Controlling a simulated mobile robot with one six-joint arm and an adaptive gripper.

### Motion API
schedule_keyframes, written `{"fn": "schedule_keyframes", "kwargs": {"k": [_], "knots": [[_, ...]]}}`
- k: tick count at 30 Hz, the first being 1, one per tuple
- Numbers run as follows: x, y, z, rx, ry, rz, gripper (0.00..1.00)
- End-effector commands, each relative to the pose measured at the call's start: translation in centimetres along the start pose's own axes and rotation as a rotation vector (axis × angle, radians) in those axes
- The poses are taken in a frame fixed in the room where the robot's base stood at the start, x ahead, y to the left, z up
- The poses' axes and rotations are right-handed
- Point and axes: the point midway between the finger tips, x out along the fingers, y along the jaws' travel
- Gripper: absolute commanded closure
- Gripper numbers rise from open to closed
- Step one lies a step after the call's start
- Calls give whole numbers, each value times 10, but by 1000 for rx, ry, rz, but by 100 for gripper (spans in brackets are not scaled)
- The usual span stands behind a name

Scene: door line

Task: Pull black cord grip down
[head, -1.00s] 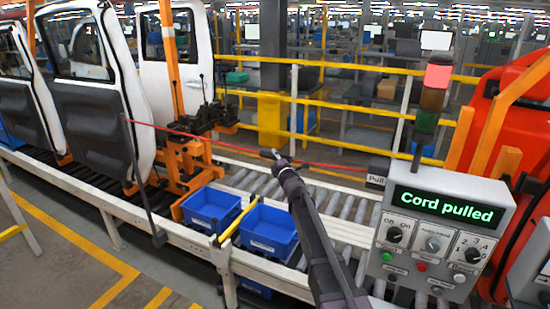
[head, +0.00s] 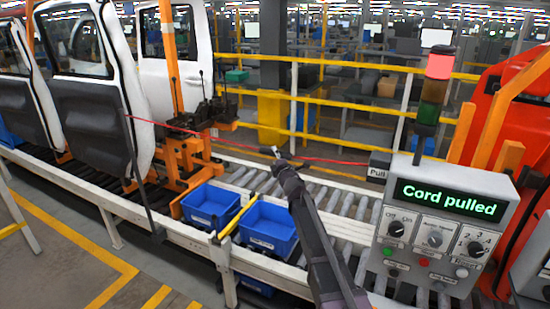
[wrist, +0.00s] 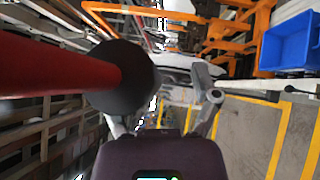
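A red cord (head: 330,161) runs across the line from a dark post at the left to the "Pull" box at the right. The black grip (head: 265,150) on it looks small in the head view, beside my gripper (head: 277,154). In the wrist view the black grip (wrist: 128,80) is a large round knob on the thick red cord (wrist: 50,72). My gripper (wrist: 165,112) also shows there, fingers apart, so it is open. The knob overlaps the left finger and hides part of it; the right finger stands clear. I cannot tell whether they touch.
The control panel (head: 446,208) reads "Cord pulled". The top red lamp (head: 440,64) of the stack is lit. Blue bins (head: 268,228) sit on the line below the cord. White car doors (head: 100,80) and an orange carrier (head: 187,165) stand at left, yellow rails (head: 340,103) behind.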

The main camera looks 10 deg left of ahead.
Motion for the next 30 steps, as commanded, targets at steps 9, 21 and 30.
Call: {"fn": "schedule_keyframes", "kwargs": {"k": [9, 21, 30], "knots": [[0, 3, 0, -1, -1, -1, 25], [4, 28, 4, -1, 0, -1, 25], [1, 48, 6, 0, 0, 0, 25]]}}
